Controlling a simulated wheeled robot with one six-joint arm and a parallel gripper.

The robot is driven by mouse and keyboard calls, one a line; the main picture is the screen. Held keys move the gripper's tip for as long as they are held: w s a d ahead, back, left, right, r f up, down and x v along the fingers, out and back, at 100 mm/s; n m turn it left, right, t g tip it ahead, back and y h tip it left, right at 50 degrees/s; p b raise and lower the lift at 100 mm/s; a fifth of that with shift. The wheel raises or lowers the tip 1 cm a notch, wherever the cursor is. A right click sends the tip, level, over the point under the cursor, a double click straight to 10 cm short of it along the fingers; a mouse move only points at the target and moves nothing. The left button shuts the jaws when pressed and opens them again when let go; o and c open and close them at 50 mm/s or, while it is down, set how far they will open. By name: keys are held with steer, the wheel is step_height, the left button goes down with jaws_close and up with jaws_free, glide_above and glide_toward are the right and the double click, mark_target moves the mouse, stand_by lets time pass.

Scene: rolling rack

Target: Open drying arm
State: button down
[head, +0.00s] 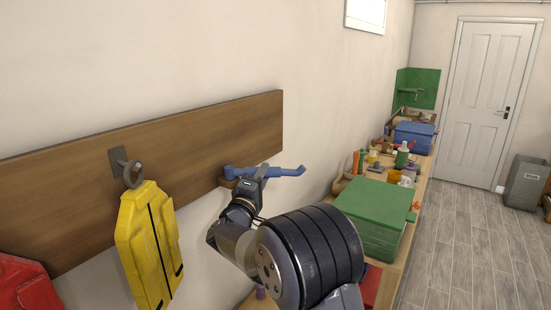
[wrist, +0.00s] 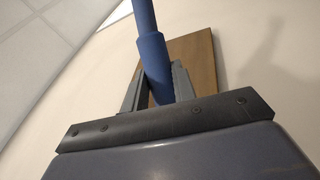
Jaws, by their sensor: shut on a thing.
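The blue drying arm (head: 285,171) sticks out from the right end of a wooden wall board (head: 225,135), with an upturned tip at its right. My gripper (head: 250,177) is at the drying arm near its wall end. In the wrist view the blue bar (wrist: 151,50) passes between the fingers of my gripper (wrist: 158,88), which are shut on it. The bar's lower end is hidden behind the gripper body. The gripper also hides part of the drying arm's mount in the head view.
A yellow garment (head: 150,245) hangs from a grey hook (head: 127,168) on the board, left of my arm. A red item (head: 25,285) hangs farther left. A workbench holds a green box (head: 375,215), a blue box (head: 414,136) and several small items. Grey floor (head: 460,240) is clear at right.

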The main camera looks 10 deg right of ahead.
mark_target(270, 171)
steer(key=shift+s+a+m+g+h+p, duration=0.25)
steer(key=shift+s+m+g+h+p, duration=0.25)
steer(key=shift+m+g+h, duration=0.3)
steer(key=shift+s+a+m+g+h+p, duration=0.2)
steer(key=shift+s+m+g+h+p, duration=0.25)
steer(key=shift+g+h, duration=0.45)
steer(key=shift+s+a+m+g+h+p, duration=0.25)
steer(key=shift+s+m+g+h+p, duration=0.25)
steer(key=shift+h, duration=0.5)
steer(key=shift+m+g, duration=0.25)
steer(key=shift+g, duration=0.05)
steer(key=c, duration=1.1)
jaws_free()
steer(key=shift+w, duration=0.1)
steer(key=shift+c, duration=0.2)
